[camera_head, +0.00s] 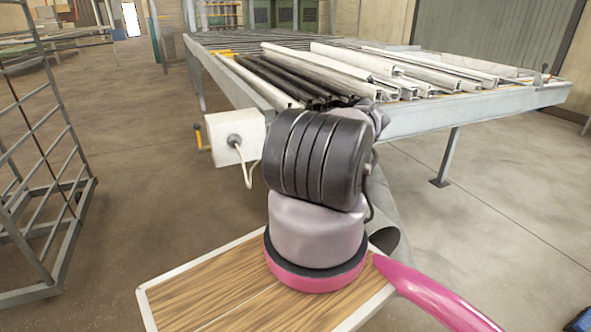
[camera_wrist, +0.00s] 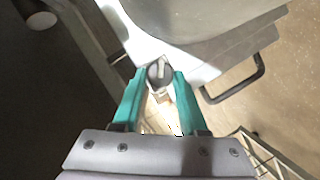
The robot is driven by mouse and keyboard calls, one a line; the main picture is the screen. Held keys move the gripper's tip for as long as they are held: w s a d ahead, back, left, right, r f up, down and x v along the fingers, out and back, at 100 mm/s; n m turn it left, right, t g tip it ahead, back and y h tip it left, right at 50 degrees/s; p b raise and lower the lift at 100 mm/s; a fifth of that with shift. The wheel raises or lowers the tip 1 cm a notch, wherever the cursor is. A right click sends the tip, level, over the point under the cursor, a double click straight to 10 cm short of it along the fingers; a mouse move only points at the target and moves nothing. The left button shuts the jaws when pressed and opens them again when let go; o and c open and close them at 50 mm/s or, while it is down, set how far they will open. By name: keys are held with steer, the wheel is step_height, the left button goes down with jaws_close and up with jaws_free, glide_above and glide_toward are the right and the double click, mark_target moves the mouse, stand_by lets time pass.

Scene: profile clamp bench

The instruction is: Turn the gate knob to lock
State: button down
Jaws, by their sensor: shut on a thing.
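In the wrist view, my gripper (camera_wrist: 160,76) has two teal fingers, closed on the gate knob (camera_wrist: 159,70). The knob is a small, round, dark grey piece with a paler raised bar across its face. One fingertip is at each side of it. A bright pale surface lies around and below the knob. Whether the knob is at its lock position cannot be told. In the head view, my own arm hides both the gripper and the knob.
A grey metal bench (camera_head: 440,113) carries several white and dark profiles. A white box (camera_head: 222,132) with a cable and an orange handle hangs at its near left corner. A wire rack (camera_head: 50,190) stands left. Open floor lies between rack and bench.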

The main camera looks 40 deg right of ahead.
steer(key=m+y, duration=0.1)
steer(key=m, duration=0.1)
steer(key=m+y, duration=0.2)
steer(key=m, duration=0.1)
steer(key=m+y, duration=0.2)
steer(key=shift+s+d+r, duration=0.1)
steer(key=shift+s+d, duration=0.05)
steer(key=shift+d, duration=0.25)
steer(key=shift+m, duration=0.3)
stand_by(0.3)
steer(key=shift+c, duration=2.3)
jaws_free()
steer(key=v, duration=1)
steer(key=shift+s, duration=0.4)
steer(key=shift+r, duration=0.15)
